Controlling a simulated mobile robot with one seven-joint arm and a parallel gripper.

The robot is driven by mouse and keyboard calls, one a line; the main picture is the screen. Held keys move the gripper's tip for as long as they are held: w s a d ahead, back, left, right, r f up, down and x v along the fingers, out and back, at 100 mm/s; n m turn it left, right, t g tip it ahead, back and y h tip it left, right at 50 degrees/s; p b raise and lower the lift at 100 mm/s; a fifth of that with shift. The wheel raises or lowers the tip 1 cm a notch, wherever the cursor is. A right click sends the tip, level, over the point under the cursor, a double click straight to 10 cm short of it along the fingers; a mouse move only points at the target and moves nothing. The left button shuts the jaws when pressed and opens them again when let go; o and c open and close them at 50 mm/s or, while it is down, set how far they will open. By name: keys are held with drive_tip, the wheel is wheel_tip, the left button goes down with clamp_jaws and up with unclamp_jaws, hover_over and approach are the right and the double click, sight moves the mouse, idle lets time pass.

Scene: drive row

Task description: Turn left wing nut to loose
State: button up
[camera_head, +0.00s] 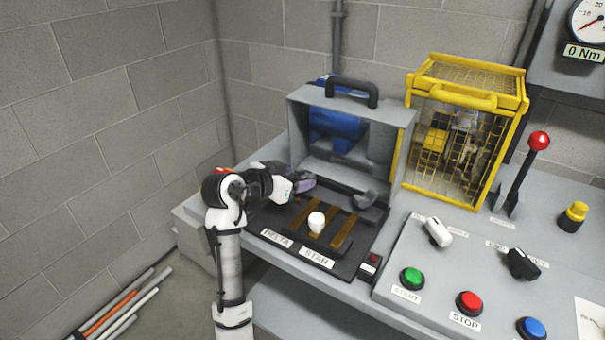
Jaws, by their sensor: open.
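My gripper (303,181) reaches in from the left to the left front of the grey open-fronted housing (296,133). The gap between its fingers is hard to make out at this size. I cannot make out the left wing nut; my gripper covers the spot at the housing's left foot. A dark grey part (366,200), perhaps the right wing nut, shows at the housing's right foot, apart from my gripper.
A black plate (357,263) with brown bars, a white knob (316,221) and DELTA and STAR labels lies in front. A blue motor (337,125) is inside the housing. A yellow cage (462,135), a red-knobbed lever (538,142) and a button panel (445,275) stand to the right.

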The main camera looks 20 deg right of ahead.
sight(303, 177)
drive_tip(key=shift+x, duration=1.7)
drive_tip(key=c, duration=0.7)
drive_tip(key=shift+s+d+r+n+t+y+p, duration=0.1)
drive_tip(key=shift+n+t+y+p, duration=0.4)
drive_tip(key=shift+n+t, duration=0.15)
drive_tip(key=shift+n+t+y, duration=0.3)
drive_tip(key=shift+n+t, duration=0.05)
drive_tip(key=shift+n, duration=0.1)
drive_tip(key=o, duration=0.7)
